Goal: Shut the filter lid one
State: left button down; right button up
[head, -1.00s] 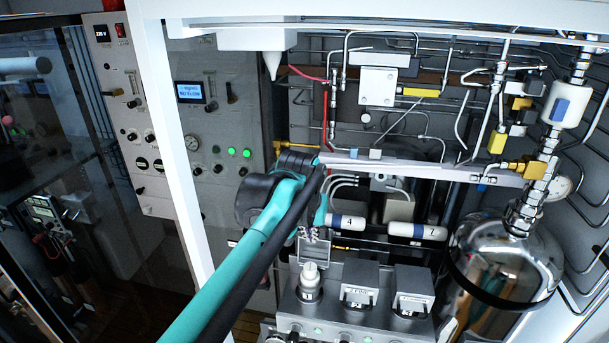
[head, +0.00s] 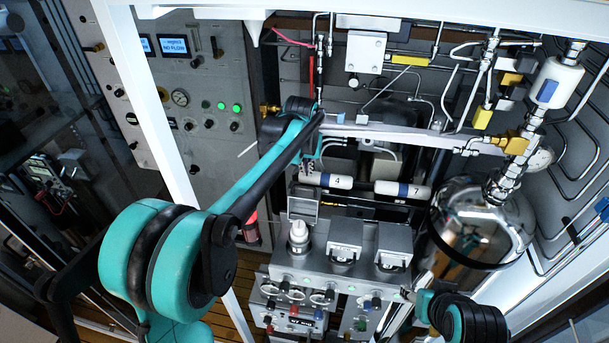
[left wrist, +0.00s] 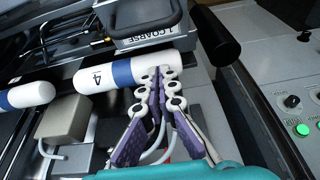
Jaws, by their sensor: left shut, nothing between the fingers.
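Filter lid one (head: 303,208) stands open, tipped up behind its housing, in the head view. A white cartridge (head: 299,232) stands upright in the open housing. My left gripper (head: 307,178) is just behind and above the raised lid. Its purple fingers (left wrist: 160,76) are shut and empty, beside the white bottle marked 4 (left wrist: 110,72); contact cannot be told. My right arm shows at the lower right of the head view; its fingers are not clear.
Two neighbouring filters with shut, handled lids (head: 344,243) (head: 393,248) stand right of the open one. Bottles marked 4 and 7 (head: 403,189) lie behind. A white rail (head: 395,136) crosses behind them. A shiny steel tank (head: 480,222) stands at the right.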

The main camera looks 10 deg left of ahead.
aim_at(304, 191)
pick_arm(q)
jog(key=s, duration=0.4)
jog(key=shift+s+r+p, duration=0.2)
jog(key=shift+r+p, duration=0.1)
jog(key=shift+p, duration=0.05)
jog(key=shift+w+f, duration=0.15)
jog(key=shift+w, duration=0.05)
jog(key=shift+s, duration=0.1)
